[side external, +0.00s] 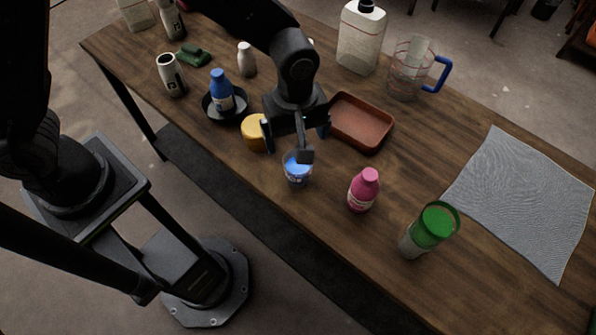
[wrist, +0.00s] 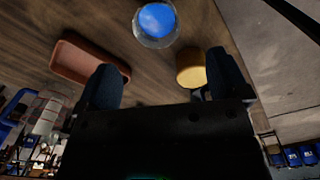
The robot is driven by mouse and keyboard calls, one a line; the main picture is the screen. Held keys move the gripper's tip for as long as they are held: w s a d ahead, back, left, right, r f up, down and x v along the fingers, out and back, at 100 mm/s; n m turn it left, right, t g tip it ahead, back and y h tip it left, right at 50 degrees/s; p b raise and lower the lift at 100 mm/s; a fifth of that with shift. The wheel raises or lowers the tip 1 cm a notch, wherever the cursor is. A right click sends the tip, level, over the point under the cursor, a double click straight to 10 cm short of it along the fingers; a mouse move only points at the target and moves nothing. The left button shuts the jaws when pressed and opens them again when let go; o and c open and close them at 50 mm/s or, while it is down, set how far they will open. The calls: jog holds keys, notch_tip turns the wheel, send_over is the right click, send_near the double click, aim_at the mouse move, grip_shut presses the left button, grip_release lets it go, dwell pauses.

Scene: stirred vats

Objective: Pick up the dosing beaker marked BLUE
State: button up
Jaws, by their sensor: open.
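A small clear beaker with blue contents (side external: 297,172) stands on the wooden table near its front edge. I take it for the dosing beaker marked BLUE, though its lettering is too small to read. My gripper (side external: 296,134) is open and empty, above and slightly behind the beaker in the side view. In the wrist view the beaker (wrist: 156,22) shows at the top middle, beyond the fingertips of my gripper (wrist: 165,75) and apart from them.
A yellow cup (side external: 254,133) stands left of the beaker; a terracotta tray (side external: 377,144) lies behind. A pink bottle (side external: 363,190) and a green-topped container (side external: 430,230) stand right. A blue bottle (side external: 221,92) stands on a black dish. A grey cloth (side external: 525,200) lies far right.

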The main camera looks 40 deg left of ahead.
send_near(298, 168)
jog(key=shift+s+d+f, duration=0.15)
jog(key=shift+s+d, duration=0.15)
jog(key=shift+s, duration=0.3)
jog(key=shift+s+d+f, duration=0.15)
jog(key=shift+s+d, duration=0.15)
jog(key=shift+s, duration=0.25)
jog(key=shift+w+d+f, duration=0.1)
jog(key=shift+w+f, duration=0.05)
jog(key=shift+f, duration=1.2)
jog(key=shift+w+d+f, duration=0.1)
jog(key=shift+f, duration=1.25)
jog(key=c, duration=1.1)
